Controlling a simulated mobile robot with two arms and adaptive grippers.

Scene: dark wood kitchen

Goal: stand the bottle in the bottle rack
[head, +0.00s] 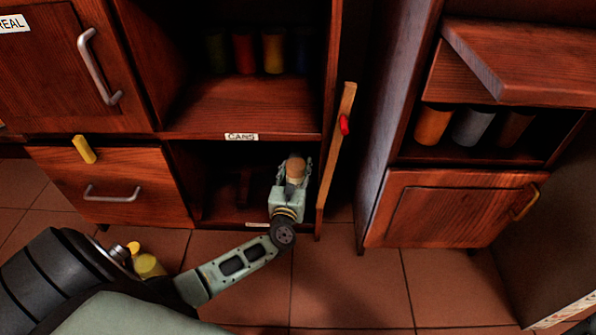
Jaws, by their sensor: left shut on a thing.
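My left gripper (293,182) reaches into the open lower compartment below the CANS shelf. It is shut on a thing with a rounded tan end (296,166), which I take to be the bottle. The gripper hides most of it. A dark frame-like shape (243,188) stands in shadow in the same compartment, left of the gripper. It may be the bottle rack, but it is too dark to be sure. I cannot tell whether the held thing touches it. My right gripper is not in view.
An open wooden door (336,155) with a red knob (344,125) stands just right of my gripper. Several cans (273,53) stand on the shelf above. Tiled floor (340,285) lies clear in front.

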